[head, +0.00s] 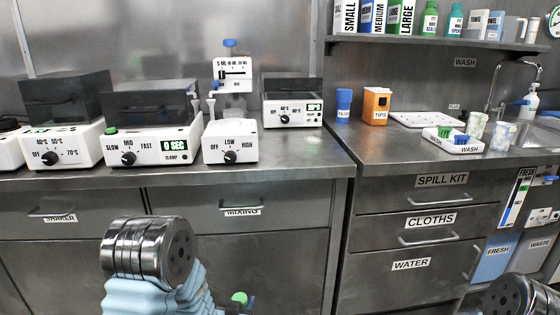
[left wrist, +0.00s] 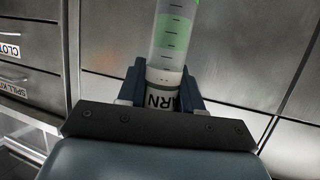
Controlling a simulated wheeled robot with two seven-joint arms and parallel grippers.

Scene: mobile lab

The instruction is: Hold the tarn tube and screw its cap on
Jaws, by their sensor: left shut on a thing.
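My left gripper (left wrist: 163,88) is shut on the tarn tube (left wrist: 172,40) in the left wrist view. The tube is pale and translucent with green bands and dark graduation marks. Its label, with part of the name showing upside down, sits between the blue fingers. The tube's upper end runs out of that frame. In the head view a small green piece (head: 239,297) shows beside a blue fingertip at the bottom, mostly hidden behind my left arm. I cannot tell whether it is the cap. My right gripper is out of view; only part of my right arm shows at bottom right.
The steel bench (head: 300,160) carries a shaker (head: 150,140), a mixer (head: 230,140) and a heater (head: 292,105). On the right counter are a blue-lidded container (head: 343,103), an orange tips box (head: 376,105) and a wash tray (head: 453,142). Closed drawers front the bench.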

